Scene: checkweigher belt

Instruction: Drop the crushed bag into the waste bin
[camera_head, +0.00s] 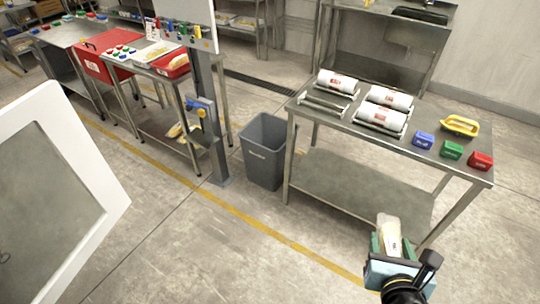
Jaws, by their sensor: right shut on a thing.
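The waste bin (254,153) is a grey, open-topped bin standing on the floor near the middle of the camera_head view, left of the steel table. My right gripper (388,250) is at the lower right, in front of that table. It is shut on a pale, whitish-tan bag (388,231), which sticks up from between its green fingers. The lower part of the bag is hidden by the gripper. The bag is well apart from the bin, to its right and nearer to me. My left gripper is not in view.
The steel table (355,140) carries white rolls (338,81), blue, green and red blocks (451,150) and a yellow-handled item (460,126). A grey post (211,150) stands left of the bin. A white-framed panel (108,190) fills the left foreground. The floor before the bin is clear.

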